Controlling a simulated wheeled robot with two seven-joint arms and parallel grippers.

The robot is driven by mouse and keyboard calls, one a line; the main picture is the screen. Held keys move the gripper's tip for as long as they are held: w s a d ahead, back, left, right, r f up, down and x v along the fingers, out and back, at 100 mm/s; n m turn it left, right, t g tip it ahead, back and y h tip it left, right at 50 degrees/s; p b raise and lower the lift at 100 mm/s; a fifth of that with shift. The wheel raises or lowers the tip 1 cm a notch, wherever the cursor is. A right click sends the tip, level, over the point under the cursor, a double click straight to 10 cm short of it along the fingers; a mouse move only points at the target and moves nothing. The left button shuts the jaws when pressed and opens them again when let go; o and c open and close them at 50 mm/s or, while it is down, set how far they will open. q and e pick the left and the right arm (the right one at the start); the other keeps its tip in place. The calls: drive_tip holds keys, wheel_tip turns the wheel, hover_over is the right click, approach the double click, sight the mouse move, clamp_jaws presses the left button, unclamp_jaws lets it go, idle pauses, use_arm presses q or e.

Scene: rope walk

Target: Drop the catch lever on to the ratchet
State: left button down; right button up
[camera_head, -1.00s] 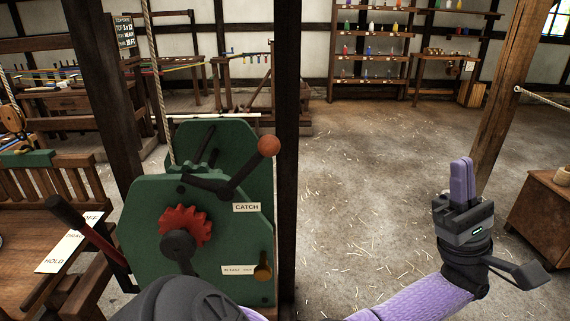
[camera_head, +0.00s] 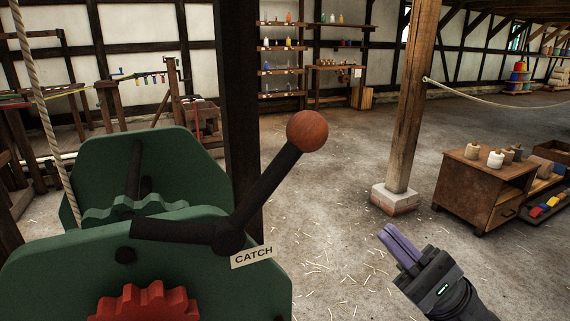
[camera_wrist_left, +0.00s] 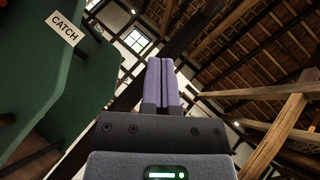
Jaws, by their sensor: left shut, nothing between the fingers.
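The catch lever (camera_head: 265,192) is a black bar with an orange-red ball knob (camera_head: 307,130), on the front of the green machine housing (camera_head: 60,265). Its knob end slants up to the right; a shorter black arm (camera_head: 170,229) runs left from the pivot. The red toothed ratchet (camera_head: 145,304) is below that arm, with a visible gap between them; its lower part is cut off. My left gripper (camera_head: 388,233) is shut and empty, right of the housing and below the knob in the picture. It also shows shut in the left wrist view (camera_wrist_left: 161,64). My right gripper is out of view.
A CATCH label (camera_head: 252,256) sits under the lever's pivot. A dark post (camera_head: 240,100) stands behind the housing, and a rope (camera_head: 45,120) runs down at left. A wooden post (camera_head: 410,110) and a cabinet (camera_head: 475,190) stand at right. Open floor lies between.

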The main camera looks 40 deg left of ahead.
sight(267, 184)
use_arm(q)
drive_tip(key=s+d+r+p+x, duration=0.1)
drive_tip(key=d+p+x, duration=0.1)
drive_tip(key=p+x, duration=0.5)
drive_tip(key=x, duration=0.6)
drive_tip(key=shift+s, duration=0.35)
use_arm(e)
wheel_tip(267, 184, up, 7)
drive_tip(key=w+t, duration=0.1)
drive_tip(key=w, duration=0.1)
use_arm(q)
drive_tip(key=shift+r, duration=0.1)
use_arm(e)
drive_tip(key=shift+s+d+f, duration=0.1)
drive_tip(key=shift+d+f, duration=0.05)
